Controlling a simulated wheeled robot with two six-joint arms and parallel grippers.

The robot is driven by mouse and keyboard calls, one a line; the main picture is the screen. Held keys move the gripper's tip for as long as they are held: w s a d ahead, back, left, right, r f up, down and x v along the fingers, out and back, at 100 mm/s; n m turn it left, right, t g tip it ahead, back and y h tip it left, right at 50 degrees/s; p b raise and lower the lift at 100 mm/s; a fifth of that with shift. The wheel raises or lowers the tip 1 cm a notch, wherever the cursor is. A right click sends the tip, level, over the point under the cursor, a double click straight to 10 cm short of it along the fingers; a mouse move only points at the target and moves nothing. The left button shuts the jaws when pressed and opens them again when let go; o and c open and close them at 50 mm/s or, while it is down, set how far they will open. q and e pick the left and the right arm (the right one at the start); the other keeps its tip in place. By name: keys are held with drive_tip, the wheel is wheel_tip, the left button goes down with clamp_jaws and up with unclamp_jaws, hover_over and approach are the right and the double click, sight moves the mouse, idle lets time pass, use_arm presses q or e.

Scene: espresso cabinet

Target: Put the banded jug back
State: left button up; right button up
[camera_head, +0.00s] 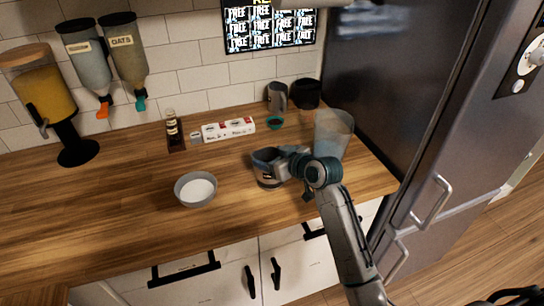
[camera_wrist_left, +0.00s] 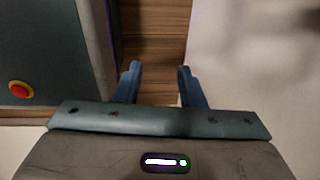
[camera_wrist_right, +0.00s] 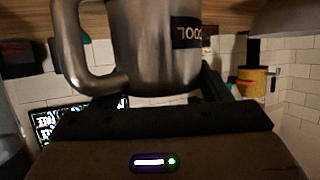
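The banded jug (camera_head: 267,168) is a grey metal jug with a dark label band, at the middle right of the counter in the head view. In the right wrist view the jug (camera_wrist_right: 150,45) fills the upper middle, its handle at left and its lettered band at right. My right gripper (camera_head: 285,165) is at the jug's right side, its fingers spread to about the jug's width and apparently closed on its body. One finger is mostly hidden by the jug. Whether the jug's base touches the counter cannot be told. My left gripper (camera_wrist_left: 157,70) is open and empty.
A grey jug (camera_head: 277,97) and a black container (camera_head: 306,94) stand by the back wall near a teal cup (camera_head: 275,122). A translucent bin (camera_head: 333,133) stands close behind my right wrist. A bowl (camera_head: 196,189) sits at left. The counter's left front (camera_head: 90,210) is clear.

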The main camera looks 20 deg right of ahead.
drive_tip(key=o, duration=0.4)
drive_tip(key=shift+o, duration=0.2)
drive_tip(key=shift+s+d+r, duration=0.1)
drive_tip(key=shift+s+d, duration=0.05)
drive_tip(key=shift+s, duration=0.15)
drive_tip(key=b+v, duration=0.2)
drive_tip(key=v, duration=0.9)
drive_tip(key=shift+s, duration=0.2)
drive_tip(key=shift+r, duration=0.15)
